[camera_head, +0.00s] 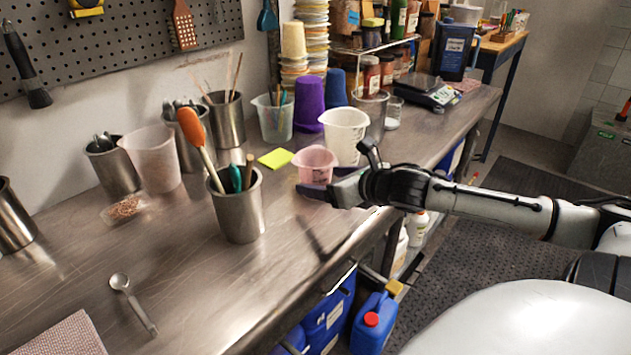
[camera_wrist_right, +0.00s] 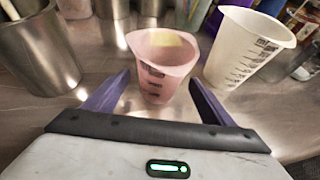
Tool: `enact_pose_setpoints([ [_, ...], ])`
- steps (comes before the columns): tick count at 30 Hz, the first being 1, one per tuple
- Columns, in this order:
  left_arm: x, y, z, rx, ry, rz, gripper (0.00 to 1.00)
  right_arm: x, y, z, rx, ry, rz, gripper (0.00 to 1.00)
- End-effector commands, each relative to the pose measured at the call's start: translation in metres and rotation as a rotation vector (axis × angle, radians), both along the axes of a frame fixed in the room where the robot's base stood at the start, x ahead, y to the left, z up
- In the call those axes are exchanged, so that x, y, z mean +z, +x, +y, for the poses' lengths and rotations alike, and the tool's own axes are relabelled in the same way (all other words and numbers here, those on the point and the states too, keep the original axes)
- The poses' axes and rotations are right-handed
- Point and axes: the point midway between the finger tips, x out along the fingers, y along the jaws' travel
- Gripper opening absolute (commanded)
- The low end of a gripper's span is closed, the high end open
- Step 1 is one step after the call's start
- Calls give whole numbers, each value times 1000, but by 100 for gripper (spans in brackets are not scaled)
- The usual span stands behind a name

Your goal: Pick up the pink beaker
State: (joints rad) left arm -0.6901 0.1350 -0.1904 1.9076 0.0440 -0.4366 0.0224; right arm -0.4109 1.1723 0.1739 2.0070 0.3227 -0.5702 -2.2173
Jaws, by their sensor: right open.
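The pink beaker (camera_head: 315,163) stands upright on the steel worktable, near the middle of the head view. It also shows in the right wrist view (camera_wrist_right: 161,66), with dark marks on its side. My right gripper (camera_head: 314,191) is at the near side of the beaker, low over the table. In the right wrist view its two purple fingers (camera_wrist_right: 152,92) are apart, and the beaker's lower part shows between and just ahead of their tips. Contact with the beaker cannot be told. My left gripper is not in view.
A white beaker (camera_head: 346,134) stands close behind the pink one, to the right. A steel pot with utensils (camera_head: 238,212) stands to the left. A yellow note pad (camera_head: 275,159) lies nearby. The front table edge (camera_head: 352,262) runs below my right arm.

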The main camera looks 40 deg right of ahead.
Motion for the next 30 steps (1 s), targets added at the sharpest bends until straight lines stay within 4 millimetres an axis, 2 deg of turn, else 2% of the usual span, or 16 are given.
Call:
enact_pose_setpoints([
  [7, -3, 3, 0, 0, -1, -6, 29, -8, 17, -2, -1, 2, -2, 77],
  [17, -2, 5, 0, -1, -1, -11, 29, -9, 19, -1, 0, 1, 0, 77],
  [25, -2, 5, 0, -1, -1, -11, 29, -9, 19, -1, 0, 1, 0, 33],
  [27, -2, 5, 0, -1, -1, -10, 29, -8, 19, -1, 1, 0, -1, 27],
  [30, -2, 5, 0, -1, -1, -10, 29, -8, 19, -1, 2, 1, -1, 27],
])
